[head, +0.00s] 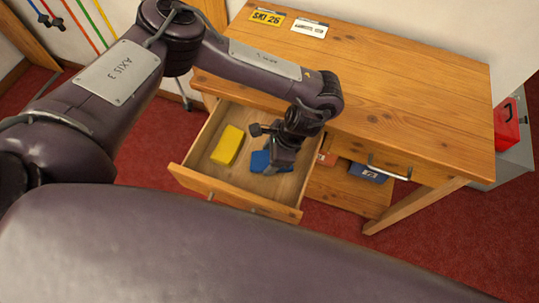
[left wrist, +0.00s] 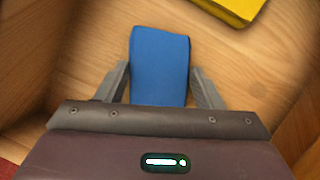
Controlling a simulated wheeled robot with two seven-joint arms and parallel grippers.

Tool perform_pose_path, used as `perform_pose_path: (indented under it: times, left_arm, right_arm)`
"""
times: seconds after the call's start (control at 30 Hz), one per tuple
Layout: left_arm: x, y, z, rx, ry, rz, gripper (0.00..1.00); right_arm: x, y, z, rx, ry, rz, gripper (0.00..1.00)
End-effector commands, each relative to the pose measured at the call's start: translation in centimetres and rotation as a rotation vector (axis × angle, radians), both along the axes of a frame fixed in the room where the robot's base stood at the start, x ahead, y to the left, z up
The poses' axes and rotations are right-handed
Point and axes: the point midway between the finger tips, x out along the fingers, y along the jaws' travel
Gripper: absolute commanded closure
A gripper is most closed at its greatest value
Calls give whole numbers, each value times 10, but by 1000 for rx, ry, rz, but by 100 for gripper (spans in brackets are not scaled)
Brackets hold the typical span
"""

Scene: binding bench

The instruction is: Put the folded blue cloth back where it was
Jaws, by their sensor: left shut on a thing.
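The folded blue cloth (head: 259,161) is at the open drawer, partly hidden by my left gripper (head: 276,165) in the head view. In the left wrist view the blue cloth (left wrist: 159,62) lies between the two fingers of my left gripper (left wrist: 160,84), which is shut on it. The cloth is over the drawer's wooden floor; I cannot tell whether it touches it. The open drawer (head: 182,172) is pulled out from the left part of the wooden bench. My right gripper is not in view.
A yellow block-like thing (head: 228,145) lies in the drawer, left of the cloth. The bench top (head: 400,85) is mostly clear, with two small plates at its back left. A shut drawer with a handle (head: 388,171) is on the right. A red box (head: 506,125) stands beyond the bench.

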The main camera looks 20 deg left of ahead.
Motion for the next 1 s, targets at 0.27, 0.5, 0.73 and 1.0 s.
perform_pose_path:
  times: [0.27, 0.5, 0.73, 1.0]
  left_arm:
    - [0, 0, -3, 0, 1, -1, 60]
    - [0, 0, -2, 0, 0, -1, 17]
    - [0, 0, -1, 0, 0, -1, 17]
    - [6, -12, 31, -1, -5, -5, 17]
  right_arm:
    - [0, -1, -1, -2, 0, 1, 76]
    - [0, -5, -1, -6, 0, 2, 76]
    - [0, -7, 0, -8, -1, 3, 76]
    - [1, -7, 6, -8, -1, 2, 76]
